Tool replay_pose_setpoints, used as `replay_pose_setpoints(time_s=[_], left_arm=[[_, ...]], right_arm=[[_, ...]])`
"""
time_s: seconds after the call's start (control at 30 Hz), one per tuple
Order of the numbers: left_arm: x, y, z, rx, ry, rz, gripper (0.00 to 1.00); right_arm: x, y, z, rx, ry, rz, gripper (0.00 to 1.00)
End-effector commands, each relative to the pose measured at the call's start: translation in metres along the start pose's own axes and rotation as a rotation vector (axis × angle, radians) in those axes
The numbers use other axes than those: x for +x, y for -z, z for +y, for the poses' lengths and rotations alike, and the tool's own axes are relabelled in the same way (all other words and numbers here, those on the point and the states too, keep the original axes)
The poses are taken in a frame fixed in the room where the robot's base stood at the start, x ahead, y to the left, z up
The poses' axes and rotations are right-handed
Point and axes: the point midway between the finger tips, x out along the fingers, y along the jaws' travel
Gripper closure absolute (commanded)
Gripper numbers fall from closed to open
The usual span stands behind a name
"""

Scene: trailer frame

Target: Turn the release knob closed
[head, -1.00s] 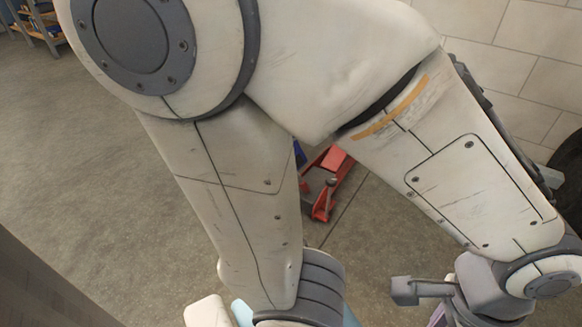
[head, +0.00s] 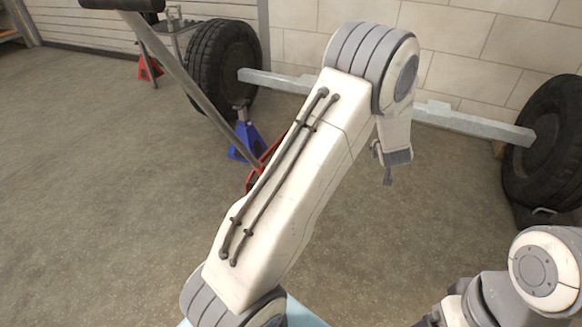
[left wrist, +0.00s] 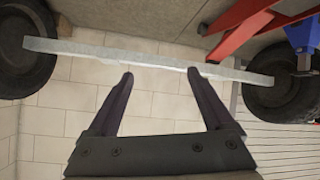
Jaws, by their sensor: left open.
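A red trolley jack (head: 254,180) stands on the floor, mostly hidden behind my left arm in the head view. Its long grey handle (head: 190,85) leans up to the left, to a black grip (head: 121,4) at the top edge. A release knob cannot be made out. Part of the red jack (left wrist: 245,28) shows at the upper right of the left wrist view. My left gripper (head: 388,178) hangs right of the jack, small in the head view. In the left wrist view its two fingers (left wrist: 158,76) are apart with nothing between them. My right gripper cannot be made out.
A grey axle beam (head: 450,118) runs along the wall between a left tyre (head: 222,60) and a right tyre (head: 545,140). A blue jack stand (head: 247,140) is beside the jack; a red stand (head: 148,68) is farther back. The floor at left is clear.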

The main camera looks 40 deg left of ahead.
Motion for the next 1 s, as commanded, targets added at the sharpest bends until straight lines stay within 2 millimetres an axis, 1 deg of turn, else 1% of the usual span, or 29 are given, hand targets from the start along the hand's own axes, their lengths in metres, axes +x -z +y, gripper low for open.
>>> replay_pose_setpoints(time_s=[0.03,0.07,0.1,0.17,0.2,0.23,0.3,0.4,0.5,0.63,0.77,1.0], left_arm=[[0.034,0.0,-0.024,-0.043,0.093,0.086,0.14],[0.047,0.002,-0.038,-0.069,0.151,0.141,0.14],[0.063,0.003,-0.059,-0.096,0.232,0.212,0.14],[0.079,-0.002,-0.094,-0.128,0.365,0.31,0.14],[0.086,-0.008,-0.117,-0.144,0.455,0.368,0.14],[0.088,-0.013,-0.133,-0.152,0.522,0.408,0.14],[0.088,-0.029,-0.169,-0.16,0.673,0.488,0.14],[0.08,-0.053,-0.207,-0.157,0.856,0.566,0.14],[0.069,-0.072,-0.23,-0.147,0.983,0.61,0.14],[0.061,-0.083,-0.244,-0.14,1.063,0.637,0.14],[0.064,-0.081,-0.257,-0.139,1.078,0.641,0.14],[0.079,-0.064,-0.295,-0.141,1.077,0.641,0.14]], right_arm=[[0.005,0.0,0.0,0.0,0.0,0.001,0.16],[0.005,0.0,0.0,0.0,0.0,0.001,0.16],[0.007,0.0,0.0,0.0,0.0,0.001,0.16],[0.009,0.0,0.001,0.0,0.0,0.001,0.16],[0.01,0.0,0.001,0.0,0.0,0.001,0.16],[0.011,0.0,0.001,0.0,0.0,0.001,0.16],[0.013,0.0,0.001,0.0,0.0,0.001,0.16],[0.016,-0.001,0.001,0.0,0.0,0.001,0.16],[0.017,-0.001,0.001,0.0,0.0,0.001,0.16],[0.019,-0.001,0.001,0.0,0.0,0.001,0.16],[0.026,-0.001,0.002,0.0,0.0,0.001,0.16],[0.049,-0.002,0.004,0.0,0.0,0.001,0.16]])
